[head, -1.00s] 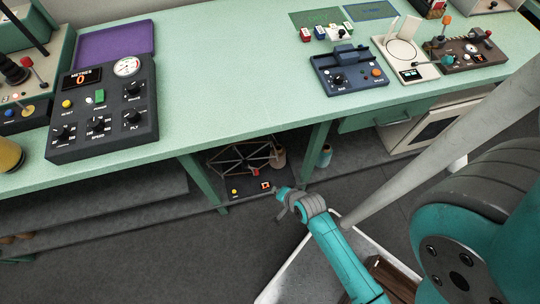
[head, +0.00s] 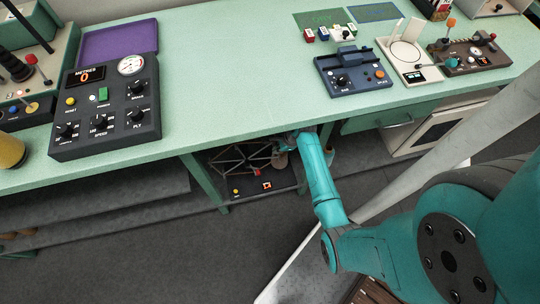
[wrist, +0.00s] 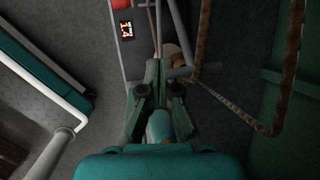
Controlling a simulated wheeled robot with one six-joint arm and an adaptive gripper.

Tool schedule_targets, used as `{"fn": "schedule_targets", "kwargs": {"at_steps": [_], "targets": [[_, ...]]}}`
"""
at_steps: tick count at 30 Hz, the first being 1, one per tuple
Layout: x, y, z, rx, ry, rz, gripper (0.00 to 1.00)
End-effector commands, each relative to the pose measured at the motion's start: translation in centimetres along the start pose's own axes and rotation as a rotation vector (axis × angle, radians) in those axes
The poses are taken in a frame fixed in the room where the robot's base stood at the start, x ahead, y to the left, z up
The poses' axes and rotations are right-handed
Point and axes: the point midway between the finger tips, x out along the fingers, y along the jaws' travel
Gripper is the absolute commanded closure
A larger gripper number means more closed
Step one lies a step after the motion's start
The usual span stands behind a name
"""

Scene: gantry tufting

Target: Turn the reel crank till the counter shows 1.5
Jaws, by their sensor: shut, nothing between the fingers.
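The reel (head: 240,158) stands on the low shelf under the bench, a dark wire frame on a dark base. Its small lit counter (head: 267,185) is on the base; in the wrist view the counter (wrist: 125,30) seems to read 1.4, at a slant. My gripper (wrist: 158,68) is shut with nothing in it, beside the reel; a grey bar and a tan round part lie just beyond its fingertips. In the head view my gripper (head: 288,142) is close under the bench edge, largely hidden. I cannot clearly make out the crank handle or whether my fingers touch it.
The green bench (head: 230,95) overhangs the reel, with a bench leg beside it. A dark METRES console (head: 105,105) reading 0 and a blue device (head: 350,70) stand on top. Ropes (wrist: 202,40) hang right of my gripper in the wrist view. Open floor lies in front.

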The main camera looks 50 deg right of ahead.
Motion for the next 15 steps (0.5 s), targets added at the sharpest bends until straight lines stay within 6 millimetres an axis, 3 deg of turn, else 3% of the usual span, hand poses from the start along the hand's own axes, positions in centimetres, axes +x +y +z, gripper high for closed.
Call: {"fn": "schedule_targets", "kwargs": {"at_steps": [9, 15], "targets": [[5.4, 0.0, 0.1, -0.002, 0.000, 0.001, 1.00], [7.6, 0.0, 0.1, -0.002, 0.000, 0.000, 1.00]]}}
